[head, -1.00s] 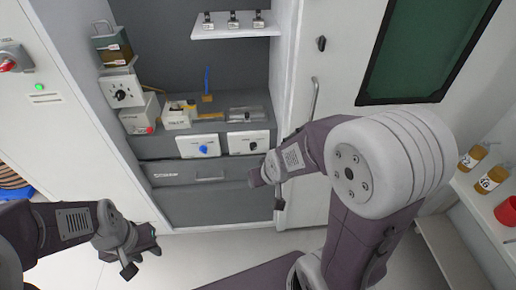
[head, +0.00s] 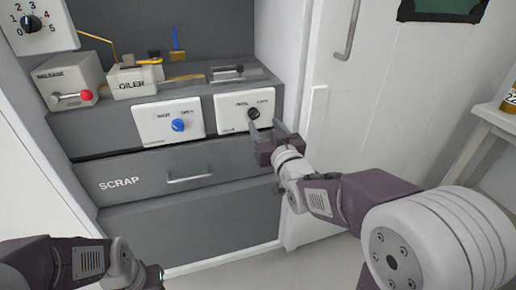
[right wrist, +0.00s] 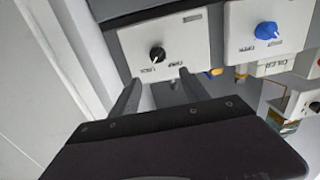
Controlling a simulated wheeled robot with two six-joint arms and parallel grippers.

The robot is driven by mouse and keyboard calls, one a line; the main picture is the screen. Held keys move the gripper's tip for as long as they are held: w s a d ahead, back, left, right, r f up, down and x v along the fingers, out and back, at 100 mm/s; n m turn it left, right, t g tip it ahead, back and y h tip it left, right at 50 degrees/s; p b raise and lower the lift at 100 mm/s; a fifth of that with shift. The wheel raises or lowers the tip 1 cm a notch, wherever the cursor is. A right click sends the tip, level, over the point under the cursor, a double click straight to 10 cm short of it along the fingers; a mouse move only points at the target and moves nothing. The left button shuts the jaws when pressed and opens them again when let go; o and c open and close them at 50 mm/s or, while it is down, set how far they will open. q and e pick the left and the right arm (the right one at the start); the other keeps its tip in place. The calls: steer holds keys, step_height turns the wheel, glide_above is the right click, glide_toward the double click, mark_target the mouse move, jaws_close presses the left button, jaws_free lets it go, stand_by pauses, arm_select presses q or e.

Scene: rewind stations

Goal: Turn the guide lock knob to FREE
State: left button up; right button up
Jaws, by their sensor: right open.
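The guide lock knob (head: 253,113) is a small black knob on a white panel (head: 228,123), with what reads as FREE at its upper left and LOCK at its upper right. It also shows in the right wrist view (right wrist: 157,54), upside down, with a white pointer mark. My right gripper (head: 266,129) is open and empty just in front of the panel's lower right. In the right wrist view its fingertips (right wrist: 160,80) are spread on either side of the knob's line, short of it and apart from it. My left gripper (head: 140,279) is low at the left, partly cut off.
A blue knob (head: 178,125) sits on the neighbouring white panel. Below are the SCRAP drawer (head: 140,180) and its handle (head: 190,178). The oiler box (head: 132,83) and a release box with a red-tipped lever (head: 86,97) stand on the ledge. A white door (head: 370,120) is at right.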

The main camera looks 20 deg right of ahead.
mark_target(255, 116)
arm_select(q)
steer(key=shift+f, duration=0.8)
arm_select(e)
steer(key=shift+f, duration=0.75)
steer(key=w+b, duration=0.2)
steer(key=w, duration=0.6)
steer(key=shift+w+a+f+b, duration=0.1)
steer(key=shift+w+b, duration=0.05)
steer(key=shift+b, duration=0.2)
steer(key=shift+w, duration=0.35)
arm_select(q)
step_height(255, 116, down, 3)
steer(key=shift+r, duration=0.2)
arm_select(e)
jaws_close()
